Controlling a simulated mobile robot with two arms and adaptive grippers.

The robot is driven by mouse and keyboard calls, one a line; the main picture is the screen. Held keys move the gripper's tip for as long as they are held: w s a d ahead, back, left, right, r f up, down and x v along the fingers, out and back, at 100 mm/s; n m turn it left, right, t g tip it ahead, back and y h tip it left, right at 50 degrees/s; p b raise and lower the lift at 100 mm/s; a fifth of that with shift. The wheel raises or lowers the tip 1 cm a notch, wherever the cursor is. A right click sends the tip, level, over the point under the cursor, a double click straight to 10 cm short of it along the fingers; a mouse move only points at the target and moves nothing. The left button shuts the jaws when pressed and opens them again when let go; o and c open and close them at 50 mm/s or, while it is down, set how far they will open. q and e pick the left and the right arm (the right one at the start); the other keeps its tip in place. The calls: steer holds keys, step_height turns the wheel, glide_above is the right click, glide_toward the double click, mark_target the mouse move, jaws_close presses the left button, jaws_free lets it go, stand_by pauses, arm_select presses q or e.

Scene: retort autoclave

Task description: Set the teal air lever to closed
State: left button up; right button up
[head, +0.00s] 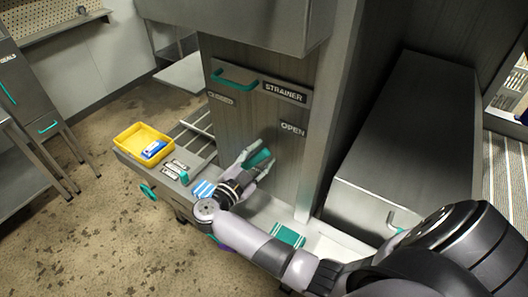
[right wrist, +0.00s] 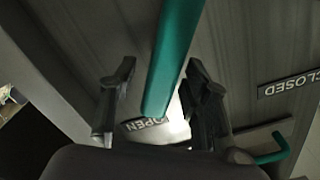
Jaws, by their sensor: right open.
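The teal lever (head: 258,158) is on the grey cabinet front, below the OPEN label (head: 292,129). The CLOSED label (head: 221,98) is up and to the left of it. My right gripper (head: 262,156) is open, with its fingers on either side of the lever. In the right wrist view the lever (right wrist: 172,55) runs down between the two open fingers (right wrist: 160,75), with visible gaps on both sides. Its lower end shows close to the OPEN label (right wrist: 147,124), and the CLOSED label (right wrist: 290,84) is at the right. My left gripper is not in view.
A yellow bin (head: 143,141) with a blue item stands to the left. A grey metal box (head: 405,135) is at the right. Open floor lies at the left.

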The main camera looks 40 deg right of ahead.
steer(key=shift+s+a+r, duration=0.1)
steer(key=shift+a, duration=0.1)
steer(key=shift+c, duration=0.2)
jaws_close()
stand_by(0.5)
